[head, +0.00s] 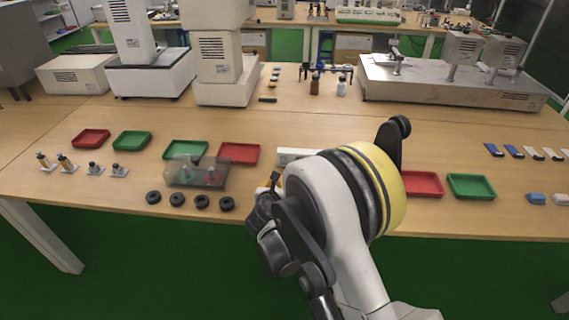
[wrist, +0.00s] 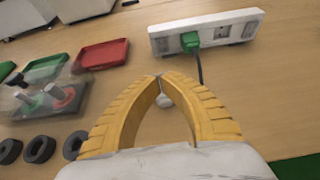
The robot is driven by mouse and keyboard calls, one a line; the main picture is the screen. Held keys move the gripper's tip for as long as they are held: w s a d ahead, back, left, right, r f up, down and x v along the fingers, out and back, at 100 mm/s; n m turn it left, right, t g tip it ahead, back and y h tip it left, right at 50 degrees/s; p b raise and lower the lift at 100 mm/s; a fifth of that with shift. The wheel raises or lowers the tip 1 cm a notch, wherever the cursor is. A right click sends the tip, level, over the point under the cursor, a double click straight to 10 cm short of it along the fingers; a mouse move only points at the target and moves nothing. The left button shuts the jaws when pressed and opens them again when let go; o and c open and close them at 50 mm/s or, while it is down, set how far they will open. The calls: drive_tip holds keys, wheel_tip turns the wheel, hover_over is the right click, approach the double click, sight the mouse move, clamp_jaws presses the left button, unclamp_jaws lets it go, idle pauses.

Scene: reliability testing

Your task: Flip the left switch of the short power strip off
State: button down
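A white power strip (wrist: 225,31) lies on the table ahead of my gripper in the wrist view. A green plug (wrist: 190,41) sits in it left of its middle, with a dark cable running down behind my right finger. Small dark parts show at both ends of the strip; their switch positions are too small to tell. In the head view part of the strip (head: 292,153) shows, the rest hidden behind my arm. My gripper (wrist: 159,77) has yellow fingers whose tips meet, short of the strip and apart from it. A small pale round thing shows between the fingers, its contact unclear.
A clear box with red and green buttons (head: 195,173) stands left of my gripper, with several black rings (head: 201,202) before it. A red tray (head: 239,153) lies left of the strip. Red (head: 422,184) and green (head: 471,186) trays lie right of my arm.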

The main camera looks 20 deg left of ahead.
drive_tip(key=b, duration=0.4)
approach(281, 162)
drive_tip(key=f, duration=0.1)
drive_tip(key=w+f, duration=0.2)
drive_tip(key=f, duration=0.1)
drive_tip(key=shift+w+a, duration=0.1)
drive_tip(key=shift+a, duration=0.15)
drive_tip(key=w, duration=0.1)
drive_tip(key=w+b, duration=0.1)
drive_tip(key=w, duration=0.1)
drive_tip(key=shift+w+a+r, duration=0.15)
drive_tip(key=shift+a+r, duration=0.05)
drive_tip(key=shift+a, duration=0.2)
drive_tip(key=shift+w+a+r, duration=0.15)
drive_tip(key=shift+w+r, duration=0.05)
drive_tip(key=shift+w, duration=0.25)
